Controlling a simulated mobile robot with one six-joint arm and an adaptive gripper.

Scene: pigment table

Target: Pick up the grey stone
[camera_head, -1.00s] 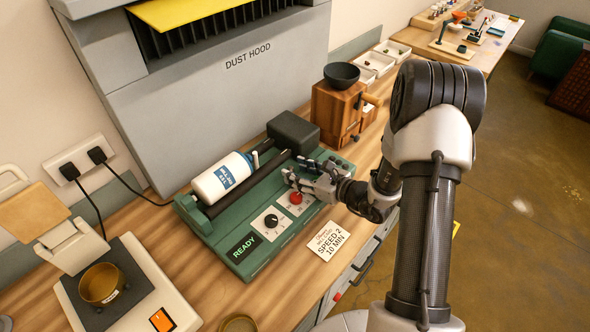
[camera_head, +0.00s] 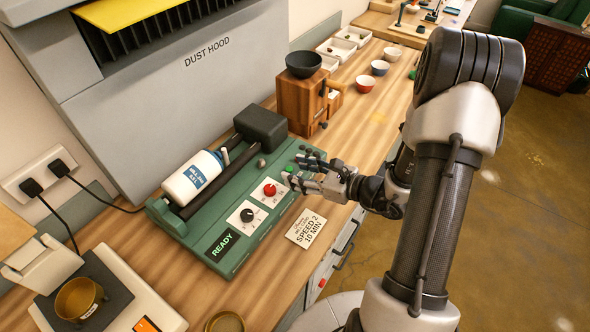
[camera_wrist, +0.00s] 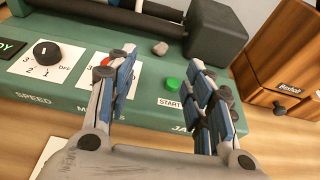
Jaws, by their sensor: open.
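The grey stone (camera_head: 261,162) is small and rounded. It lies on the green machine (camera_head: 235,240) beside the black block (camera_head: 262,128) at the end of the rollers. In the wrist view the stone (camera_wrist: 160,48) shows beyond my fingertips, between the two fingers and nearer the left one. My gripper (camera_head: 294,169) is open and empty over the right end of the machine, to the right of the stone and apart from it. In the wrist view my gripper (camera_wrist: 161,62) has its fingers spread on both sides of a green START button (camera_wrist: 172,84).
A white bottle (camera_head: 190,178) lies on the rollers to the left. A red knob (camera_head: 270,190) and black dial (camera_head: 247,215) are on the panel. A wooden box (camera_head: 298,98) with a dark bowl (camera_head: 303,64) stands behind right.

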